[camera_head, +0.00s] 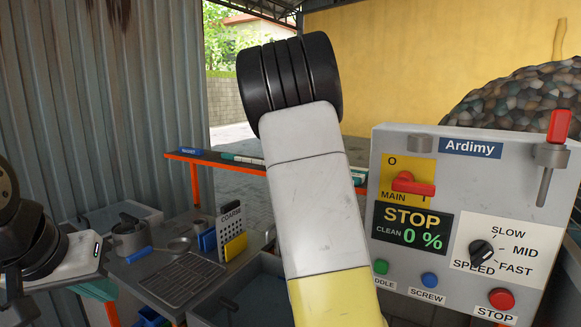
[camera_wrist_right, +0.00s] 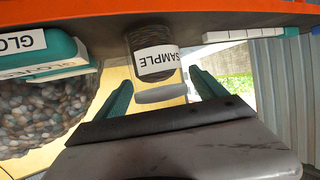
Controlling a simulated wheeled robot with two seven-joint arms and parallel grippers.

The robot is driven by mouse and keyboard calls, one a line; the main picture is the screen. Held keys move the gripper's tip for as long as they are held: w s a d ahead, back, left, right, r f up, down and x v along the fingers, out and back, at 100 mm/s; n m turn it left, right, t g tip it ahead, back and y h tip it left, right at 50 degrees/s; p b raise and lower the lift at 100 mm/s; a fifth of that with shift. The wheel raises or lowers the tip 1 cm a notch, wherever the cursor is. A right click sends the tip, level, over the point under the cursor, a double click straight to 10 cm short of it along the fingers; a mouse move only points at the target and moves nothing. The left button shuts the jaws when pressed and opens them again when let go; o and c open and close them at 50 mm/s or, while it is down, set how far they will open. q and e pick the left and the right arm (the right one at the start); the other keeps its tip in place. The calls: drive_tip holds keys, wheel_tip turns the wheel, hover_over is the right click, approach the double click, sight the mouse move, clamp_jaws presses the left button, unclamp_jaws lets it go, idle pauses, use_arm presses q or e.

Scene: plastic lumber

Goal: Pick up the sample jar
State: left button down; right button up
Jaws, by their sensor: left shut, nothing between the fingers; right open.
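The sample jar (camera_wrist_right: 152,72) shows in the right wrist view, which is upside down. It is clear with dark, mottled contents, a white SAMPLE label and a pale grey lid. It stands against the orange-edged shelf (camera_wrist_right: 215,18). My right gripper (camera_wrist_right: 160,84) is open, its teal fingers on either side of the jar's lid end, with gaps visible on both sides. In the head view my right arm crosses the middle; the jar and right gripper do not show there. My left gripper (camera_head: 98,289) is shut and empty at the lower left, partly hidden by its grey body.
Glove boxes (camera_wrist_right: 45,52) sit beside the jar, and a white segmented item (camera_wrist_right: 245,35) lies on its other side. A control panel (camera_head: 455,150) stands at the right. A bench (camera_head: 185,265) at the left holds a pot (camera_head: 130,238) and a COARSE-marked piece (camera_head: 232,235).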

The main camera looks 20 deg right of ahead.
drive_tip(key=shift+x, duration=1.2)
drive_tip(key=c, duration=1.6)
